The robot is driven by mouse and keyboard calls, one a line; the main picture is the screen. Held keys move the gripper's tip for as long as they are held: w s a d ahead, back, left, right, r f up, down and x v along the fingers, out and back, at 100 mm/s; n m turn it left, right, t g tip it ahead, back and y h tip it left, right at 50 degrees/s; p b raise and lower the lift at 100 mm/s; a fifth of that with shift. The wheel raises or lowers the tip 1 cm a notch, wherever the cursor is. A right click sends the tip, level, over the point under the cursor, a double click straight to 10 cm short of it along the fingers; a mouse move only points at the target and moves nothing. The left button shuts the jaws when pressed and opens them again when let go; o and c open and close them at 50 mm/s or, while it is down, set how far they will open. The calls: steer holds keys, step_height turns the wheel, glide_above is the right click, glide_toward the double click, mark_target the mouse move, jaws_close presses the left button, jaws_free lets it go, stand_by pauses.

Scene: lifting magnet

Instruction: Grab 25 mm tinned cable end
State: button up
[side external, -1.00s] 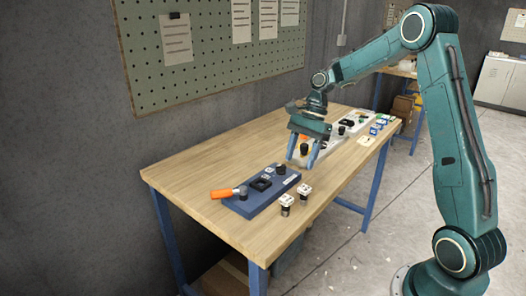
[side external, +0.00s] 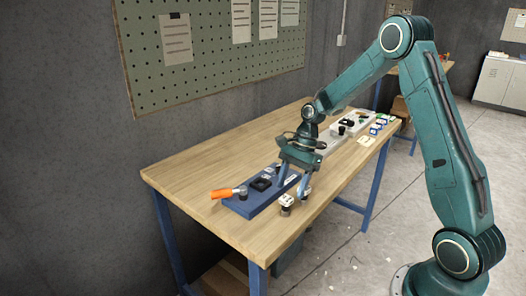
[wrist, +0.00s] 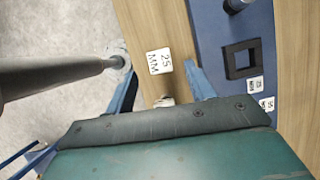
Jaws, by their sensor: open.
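A small white tag marked 25 MM (wrist: 160,62) shows in the wrist view over the wooden table, between the tips of my gripper (wrist: 159,70). Part of another pale item (wrist: 164,101) shows at the edge of my gripper body. In the side view my gripper (side external: 292,191) is open and low over the table's front edge. A dark cable end with a white top (side external: 286,203) stands just in front of the fingers. A second one is mostly hidden behind a finger. I cannot read their labels in the side view.
A blue block (side external: 247,203) with an orange-handled lever (side external: 221,193) lies beside the fingers. Its black square socket (wrist: 242,58) shows in the wrist view. The table's left part is clear.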

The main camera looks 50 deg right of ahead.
mark_target(287, 197)
steer(key=shift+f, duration=0.15)
steer(key=shift+x, duration=2.55)
steer(key=shift+a, duration=0.1)
steer(key=shift+c, duration=0.2)
steer(key=c, duration=1.1)
